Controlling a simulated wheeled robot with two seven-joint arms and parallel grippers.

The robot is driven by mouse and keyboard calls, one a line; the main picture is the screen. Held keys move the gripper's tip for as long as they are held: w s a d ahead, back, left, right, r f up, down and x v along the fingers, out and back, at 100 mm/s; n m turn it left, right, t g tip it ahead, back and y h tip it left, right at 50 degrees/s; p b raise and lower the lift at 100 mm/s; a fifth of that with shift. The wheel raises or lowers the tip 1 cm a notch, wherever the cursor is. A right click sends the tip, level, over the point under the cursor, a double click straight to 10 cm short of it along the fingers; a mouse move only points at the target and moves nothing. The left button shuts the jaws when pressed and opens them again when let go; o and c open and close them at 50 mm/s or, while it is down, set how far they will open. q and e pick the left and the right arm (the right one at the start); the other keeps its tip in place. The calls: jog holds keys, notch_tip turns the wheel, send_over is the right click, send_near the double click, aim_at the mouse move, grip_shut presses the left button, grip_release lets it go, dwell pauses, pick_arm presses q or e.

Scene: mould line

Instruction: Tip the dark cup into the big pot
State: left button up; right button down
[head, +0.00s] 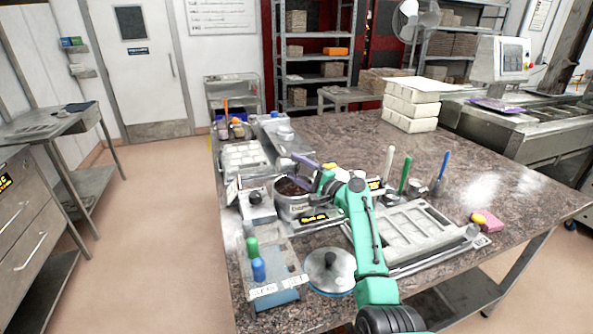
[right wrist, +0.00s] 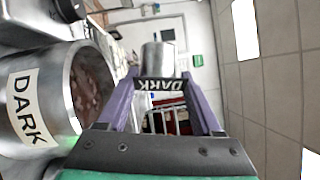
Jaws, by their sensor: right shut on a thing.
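My right gripper (head: 302,164) reaches over the big pot (head: 292,205) from the right in the head view. In the right wrist view, its purple fingers (right wrist: 163,78) are shut on a small metal cup (right wrist: 158,57) with a DARK label. That label appears upside down, and the cup lies tilted, its inside hidden. The big pot (right wrist: 50,105) also shows at the left of the wrist view, with its own DARK label and brown contents. The cup is apart from the pot's rim. My left gripper is not in view.
A grey mould tray (head: 405,232) lies right of the pot. A round lid (head: 330,268) and a rack with green and blue-handled tools (head: 270,275) lie in front. White blocks (head: 411,105) are stacked behind. Spatulas (head: 405,172) stand upright to the right.

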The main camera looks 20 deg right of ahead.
jog(key=shift+f, duration=0.3)
jog(key=shift+r, duration=0.4)
jog(key=shift+f, duration=0.35)
jog(key=shift+b, duration=0.35)
jog(key=shift+r+p, duration=0.3)
jog(key=shift+f+b, duration=0.4)
jog(key=shift+b, duration=0.1)
jog(key=shift+a+r+n+p, duration=0.1)
jog(key=shift+r+n+p, duration=0.1)
jog(key=shift+n+p, duration=0.15)
pick_arm(q)
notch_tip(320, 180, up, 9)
jog(key=p, duration=0.9)
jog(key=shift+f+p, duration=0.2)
jog(key=shift+p, duration=0.1)
pick_arm(e)
jog(key=f+n+g+h, duration=0.1)
jog(key=n+h, duration=0.1)
jog(key=n, duration=0.2)
jog(key=a+f+n+g+h, duration=0.1)
jog(key=n+g+h, duration=0.1)
jog(key=n, duration=0.3)
jog(key=a+f+n+g+h, duration=0.1)
jog(key=n+h, duration=0.3)
jog(key=n, duration=0.1)
jog(key=shift+a+f+g, duration=0.2)
jog(key=shift+f+g, duration=0.05)
jog(key=shift+g, duration=0.05)
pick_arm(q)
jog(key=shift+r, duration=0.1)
